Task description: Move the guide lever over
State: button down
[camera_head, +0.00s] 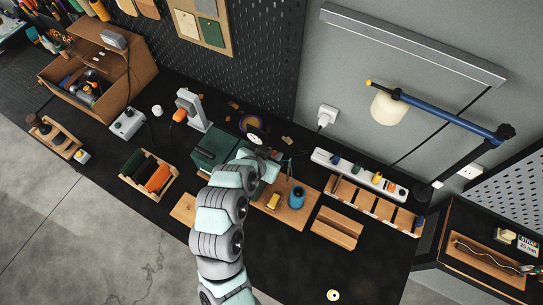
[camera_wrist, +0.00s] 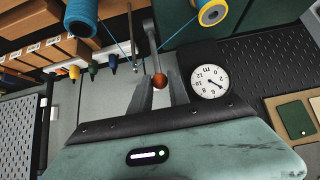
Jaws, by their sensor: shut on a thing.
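The guide lever (camera_wrist: 150,36) is a thin grey metal rod with an orange-brown ball knob (camera_wrist: 158,80) at its end, near the middle of the wrist view. My gripper (camera_wrist: 158,88) has its two grey fingers on either side of the knob and is shut on it. In the head view my pale green and grey arm reaches to the dark green machine (camera_head: 214,145) on the bench. My wrist covers the lever and fingertips there. A white round dial (camera_wrist: 210,82) is just right of the fingers in the wrist view.
A blue spool (camera_head: 297,197) stands on a wooden board right of my wrist. A second blue spool with a yellow core (camera_wrist: 212,12) and thin blue threads are close to the lever. A wooden crate (camera_head: 147,178) stands left. The bench front right is mostly clear.

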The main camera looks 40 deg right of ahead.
jog(key=shift+w+d, duration=0.15)
jog(key=shift+d, duration=0.35)
jog(key=shift+f, duration=0.1)
jog(key=shift+w+d+f+b, duration=0.2)
jog(key=shift+d+f+b, duration=0.05)
jog(key=shift+d+b, duration=0.35)
jog(key=shift+w+d+f+b, duration=0.15)
jog(key=shift+d+f+b, duration=0.1)
jog(key=shift+d+b, duration=0.3)
jog(key=shift+b+x, duration=1.1)
jog(key=shift+x, duration=0.25)
jog(key=shift+d+r, duration=0.1)
jog(key=shift+d, duration=0.05)
